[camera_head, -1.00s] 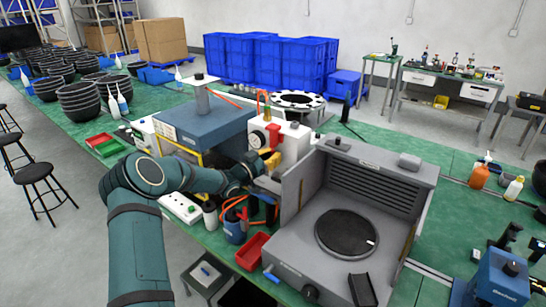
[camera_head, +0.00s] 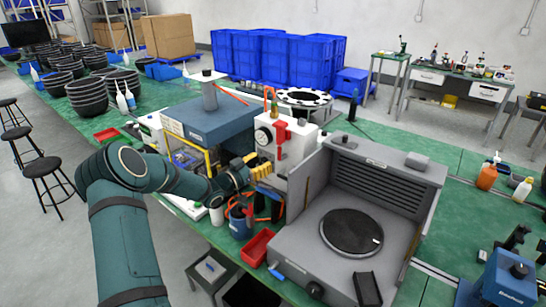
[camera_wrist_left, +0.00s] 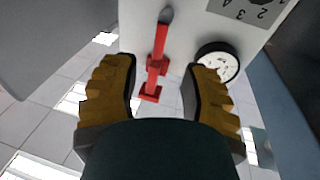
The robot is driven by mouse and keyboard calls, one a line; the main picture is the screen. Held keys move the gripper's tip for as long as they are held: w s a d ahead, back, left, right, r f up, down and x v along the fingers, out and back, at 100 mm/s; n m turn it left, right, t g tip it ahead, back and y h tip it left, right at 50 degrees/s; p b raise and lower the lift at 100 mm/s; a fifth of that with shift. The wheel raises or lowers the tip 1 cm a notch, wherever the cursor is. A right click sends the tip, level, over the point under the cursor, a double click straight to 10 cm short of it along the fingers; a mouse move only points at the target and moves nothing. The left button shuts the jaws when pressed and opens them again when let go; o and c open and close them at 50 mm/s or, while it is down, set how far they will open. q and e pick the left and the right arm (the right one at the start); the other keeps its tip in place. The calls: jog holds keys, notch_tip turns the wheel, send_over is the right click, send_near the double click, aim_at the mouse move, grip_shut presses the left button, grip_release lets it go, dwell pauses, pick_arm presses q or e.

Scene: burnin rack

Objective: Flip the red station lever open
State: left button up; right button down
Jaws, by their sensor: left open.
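The red lever (camera_head: 281,138) is on the front of a white station box (camera_head: 297,133), beside a round gauge (camera_head: 263,136). In the head view it hangs roughly upright. My left gripper (camera_head: 262,170), with yellow ridged fingers, is just below and left of the lever. The left wrist view shows the red lever (camera_wrist_left: 156,65) between the two spread fingers of the left gripper (camera_wrist_left: 158,75), which is open. No finger visibly touches the lever. The gauge (camera_wrist_left: 217,62) is near the right-hand finger there. My right gripper is not in view.
A grey open-fronted machine (camera_head: 397,179) with a side panel stands close right of the gripper. A blue-topped machine (camera_head: 212,124) is to the left. A red bin (camera_head: 257,247) and a blue container (camera_head: 240,222) sit below on the green bench.

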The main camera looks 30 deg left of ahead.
pick_arm(q)
jog(key=shift+v, duration=2.1)
